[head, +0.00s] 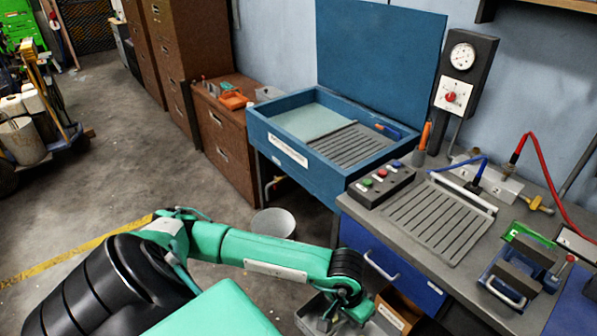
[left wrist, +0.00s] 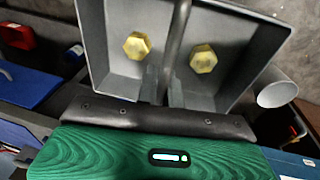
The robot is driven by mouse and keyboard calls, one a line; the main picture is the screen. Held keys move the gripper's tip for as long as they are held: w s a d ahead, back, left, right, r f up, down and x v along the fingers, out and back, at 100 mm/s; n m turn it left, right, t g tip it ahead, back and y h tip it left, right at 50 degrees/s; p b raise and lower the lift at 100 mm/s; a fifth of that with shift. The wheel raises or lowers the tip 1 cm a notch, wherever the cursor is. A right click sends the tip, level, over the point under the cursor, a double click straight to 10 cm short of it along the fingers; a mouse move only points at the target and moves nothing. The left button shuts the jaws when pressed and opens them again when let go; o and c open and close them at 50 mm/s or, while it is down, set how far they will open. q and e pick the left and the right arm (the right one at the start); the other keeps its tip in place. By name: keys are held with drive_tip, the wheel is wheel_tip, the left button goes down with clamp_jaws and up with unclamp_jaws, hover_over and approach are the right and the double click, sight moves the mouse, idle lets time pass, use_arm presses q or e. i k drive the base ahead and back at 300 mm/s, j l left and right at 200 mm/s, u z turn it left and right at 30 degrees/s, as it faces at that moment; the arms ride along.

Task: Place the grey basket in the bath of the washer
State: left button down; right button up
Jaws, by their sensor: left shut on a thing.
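The washer (head: 280,153) is a blue tub on the far side, its lid (head: 378,50) standing open. Inside its bath, a pale surface (head: 312,118) shows at left and a slatted grey rack (head: 355,146) at right. My left gripper (head: 342,312) is low at the bottom of the head view, in front of the bench. It is shut on the grey basket (head: 308,318), apart from the washer. In the left wrist view the basket (left wrist: 118,20) has a middle bar between my fingers (left wrist: 164,88) and two brass hex pieces inside. My right gripper is not in view.
The grey bench (head: 400,215) with a button box (head: 380,183) and a slotted plate (head: 440,220) stands right of the washer. A grey bucket (head: 273,223) is on the floor below the washer. An open cardboard box (head: 395,312) is beside the basket.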

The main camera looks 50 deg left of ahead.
sight(297, 133)
drive_tip(key=i+j, duration=0.1)
drive_tip(key=j, duration=0.55)
drive_tip(key=i+j, duration=0.1)
drive_tip(key=j, duration=0.55)
drive_tip(key=i+j, duration=0.1)
drive_tip(key=j, duration=0.55)
drive_tip(key=i+j, duration=0.1)
drive_tip(key=j, duration=0.55)
drive_tip(key=i+j, duration=0.1)
drive_tip(key=j, duration=0.55)
